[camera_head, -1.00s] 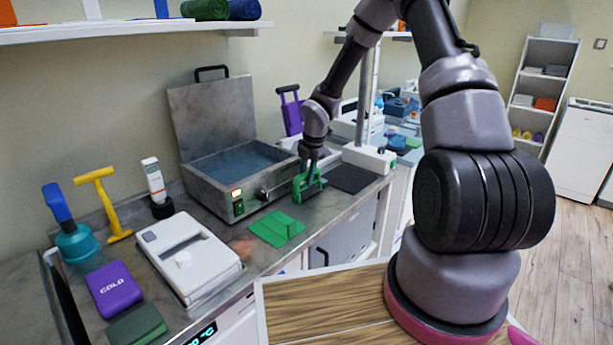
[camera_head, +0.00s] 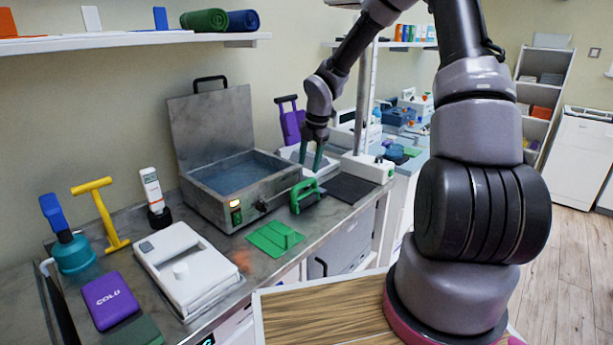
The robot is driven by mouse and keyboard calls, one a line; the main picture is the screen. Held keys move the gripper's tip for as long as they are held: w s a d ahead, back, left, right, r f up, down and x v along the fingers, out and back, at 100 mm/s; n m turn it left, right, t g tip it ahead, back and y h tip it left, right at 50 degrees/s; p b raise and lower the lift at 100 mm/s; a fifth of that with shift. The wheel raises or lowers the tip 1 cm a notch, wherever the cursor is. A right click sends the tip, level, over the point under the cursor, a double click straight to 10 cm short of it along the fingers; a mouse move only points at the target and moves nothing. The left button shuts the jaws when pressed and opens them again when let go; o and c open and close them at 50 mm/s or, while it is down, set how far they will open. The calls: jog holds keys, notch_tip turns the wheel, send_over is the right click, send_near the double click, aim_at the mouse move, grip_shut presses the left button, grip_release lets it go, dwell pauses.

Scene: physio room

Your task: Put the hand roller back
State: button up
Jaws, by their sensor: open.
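A green looped-handle object (camera_head: 305,195), which looks like the hand roller, stands on the steel counter at the front right corner of the steel basin. A flat green holder or pad (camera_head: 275,238) with a raised fin lies on the counter in front of the basin, apart from the green object. My gripper (camera_head: 311,165) is open and points down just above and slightly right of the green object. It appears empty, though the small gap between the fingertips and the object is hard to judge.
An open-lidded steel basin (camera_head: 211,205) stands left of my gripper. A dark mat (camera_head: 350,188) and a white stand base (camera_head: 368,168) with an upright post are to the right. A white device (camera_head: 185,265), purple cold pack (camera_head: 109,300) and yellow T-handled tool (camera_head: 105,220) stand left.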

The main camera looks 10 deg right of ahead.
jog(key=s+d+r+m+t+h, duration=0.1)
jog(key=s+d+r+m, duration=0.2)
jog(key=s+r+m, duration=0.6)
jog(key=s+d+r+m+t+h, duration=0.15)
jog(key=s+r+m, duration=0.45)
jog(key=r, duration=0.6)
jog(key=s+r+m+t+y, duration=0.2)
jog(key=s+r+m, duration=0.6)
jog(key=s+m, duration=0.5)
jog(key=shift+s+d+m+y, duration=0.2)
jog(key=shift+m+y, duration=0.45)
jog(key=shift+m, duration=0.05)
jog(key=shift+t, duration=0.35)
jog(key=shift+c, duration=0.4)
